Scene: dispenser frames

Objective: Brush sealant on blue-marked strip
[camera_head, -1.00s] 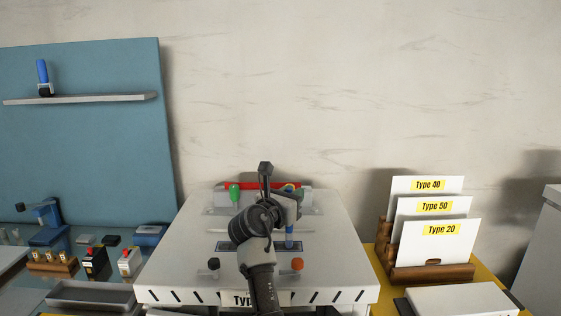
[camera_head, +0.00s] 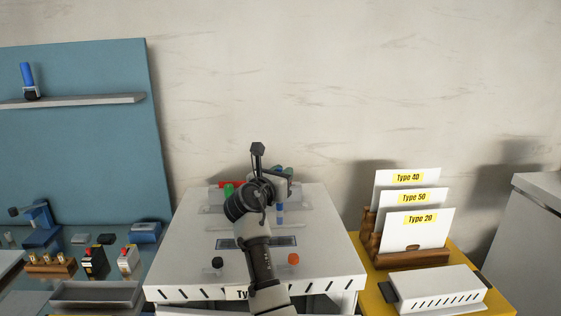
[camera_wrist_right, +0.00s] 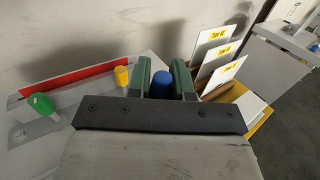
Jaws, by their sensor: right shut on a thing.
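My right gripper (camera_head: 277,186) is over the back part of a white bench unit (camera_head: 330,255). It is shut on a blue-topped tool; in the right wrist view the round blue top (camera_wrist_right: 162,84) sits between the two green fingers. In the head view a blue part (camera_head: 281,210) shows just below the gripper; its lower end is hard to make out. A green-handled tool (camera_head: 228,190) stands at the back rack, and a yellow-topped one (camera_wrist_right: 122,75) shows in the right wrist view. I cannot make out a blue-marked strip. My left gripper is out of view.
A dark slot (camera_head: 285,242), a black knob (camera_head: 217,262) and an orange knob (camera_head: 293,259) are on the unit. A wooden holder (camera_head: 400,260) with Type 40, 50 and 20 cards stands right. A grey tray (camera_head: 95,294) and small tools lie left.

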